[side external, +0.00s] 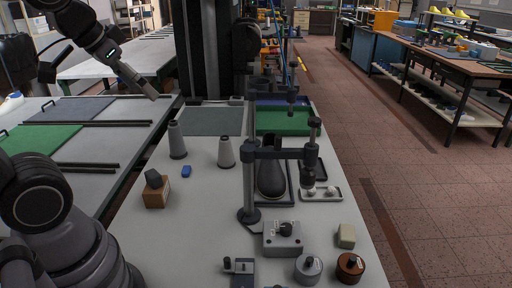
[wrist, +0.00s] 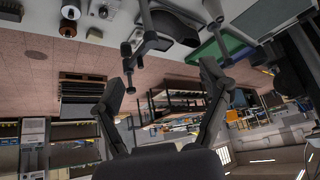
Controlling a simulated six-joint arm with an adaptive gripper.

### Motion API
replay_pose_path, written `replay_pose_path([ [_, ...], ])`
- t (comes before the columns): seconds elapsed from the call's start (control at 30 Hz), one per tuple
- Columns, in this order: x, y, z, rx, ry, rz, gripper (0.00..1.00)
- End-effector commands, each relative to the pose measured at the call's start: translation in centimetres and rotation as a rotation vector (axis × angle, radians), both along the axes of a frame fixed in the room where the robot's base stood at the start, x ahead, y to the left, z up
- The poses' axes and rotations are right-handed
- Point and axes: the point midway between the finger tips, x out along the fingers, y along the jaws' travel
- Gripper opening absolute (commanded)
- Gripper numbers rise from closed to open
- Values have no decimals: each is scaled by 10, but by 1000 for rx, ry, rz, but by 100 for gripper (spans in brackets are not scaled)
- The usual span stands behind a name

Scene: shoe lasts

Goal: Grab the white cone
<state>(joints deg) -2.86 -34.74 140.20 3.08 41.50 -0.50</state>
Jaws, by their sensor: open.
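A whitish cone (side external: 226,152) with a dark base stands upright on the light worktable, left of the clamp stand. A second, greyer cone (side external: 177,140) stands upright behind it and to the left. My gripper (side external: 150,90) is raised at the upper left in the side view, well away from both cones. In the wrist view my gripper (wrist: 162,75) has its fingers spread with nothing between them.
A clamp stand (side external: 249,185) with a dark shoe last (side external: 271,178) stands right of the cones. A grey mat (side external: 211,121) lies behind.

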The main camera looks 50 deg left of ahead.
Motion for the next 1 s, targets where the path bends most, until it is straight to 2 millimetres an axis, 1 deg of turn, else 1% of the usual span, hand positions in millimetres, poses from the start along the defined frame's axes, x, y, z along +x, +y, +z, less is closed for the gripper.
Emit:
replay_pose_path([
  [0.03,28,11,1,22,-25,20,77],
  [0.07,47,18,3,39,-52,30,77],
  [0.1,73,29,4,62,-90,39,77],
  [0.17,112,46,4,93,-149,48,77],
  [0.2,137,58,2,113,-188,50,77],
  [0.27,173,76,-5,138,-245,48,77],
  [0.3,196,88,-11,152,-284,45,77],
  [0.37,228,106,-23,168,-340,34,77],
  [0.4,247,119,-32,176,-378,25,77],
  [0.47,274,136,-50,182,-435,8,77],
  [0.5,289,148,-63,181,-474,-3,77],
  [0.57,309,164,-85,175,-533,-22,77],
  [0.6,319,175,-102,166,-571,-33,77],
  [0.67,332,189,-127,148,-632,-52,77],
  [0.7,337,198,-145,132,-674,-63,77],
  [0.8,341,216,-189,84,-776,-83,77],
  [0.9,336,227,-225,31,-866,-92,77],
  [1.0,328,233,-249,-7,-937,-95,77],
])
